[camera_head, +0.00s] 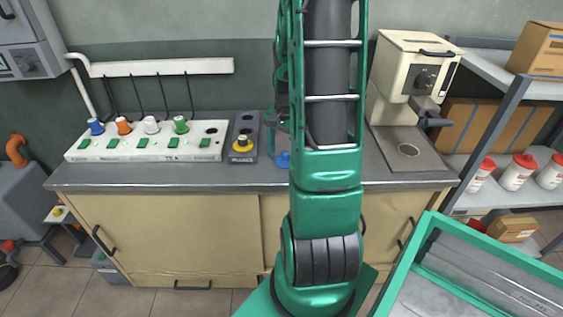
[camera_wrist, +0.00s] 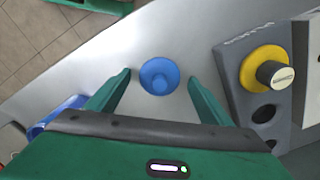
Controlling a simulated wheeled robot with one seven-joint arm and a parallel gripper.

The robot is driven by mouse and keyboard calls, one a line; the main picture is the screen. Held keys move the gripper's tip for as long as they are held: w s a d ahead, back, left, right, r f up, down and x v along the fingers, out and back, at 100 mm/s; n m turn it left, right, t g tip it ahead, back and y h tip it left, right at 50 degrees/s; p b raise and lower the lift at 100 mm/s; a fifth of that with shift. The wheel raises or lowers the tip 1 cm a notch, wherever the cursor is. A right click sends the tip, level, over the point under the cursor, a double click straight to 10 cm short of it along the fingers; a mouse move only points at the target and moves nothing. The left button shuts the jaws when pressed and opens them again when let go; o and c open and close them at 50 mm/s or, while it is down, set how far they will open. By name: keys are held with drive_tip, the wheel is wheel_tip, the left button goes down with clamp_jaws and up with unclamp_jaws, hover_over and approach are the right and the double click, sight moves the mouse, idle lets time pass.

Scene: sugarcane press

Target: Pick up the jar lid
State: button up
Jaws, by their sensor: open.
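A round blue lid with a raised centre knob (camera_wrist: 159,77) lies on the grey counter in the wrist view. My gripper (camera_wrist: 158,78) is open and empty, its two green fingers apart, one on each side of the lid in the picture. I cannot tell how high the fingertips are above the counter. In the head view a small blue piece (camera_head: 283,160), likely the same lid, shows at the left edge of my arm. My arm hides most of the gripper there.
A dark grey block with a yellow-ringed knob (camera_wrist: 265,70) stands right of the lid. Another blue object (camera_wrist: 60,112) is partly hidden behind my left finger. In the head view, a white panel with several plugs (camera_head: 150,138) stands left and a cream machine (camera_head: 410,75) right.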

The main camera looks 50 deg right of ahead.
drive_tip(key=shift+c, duration=0.7)
drive_tip(key=c, duration=1)
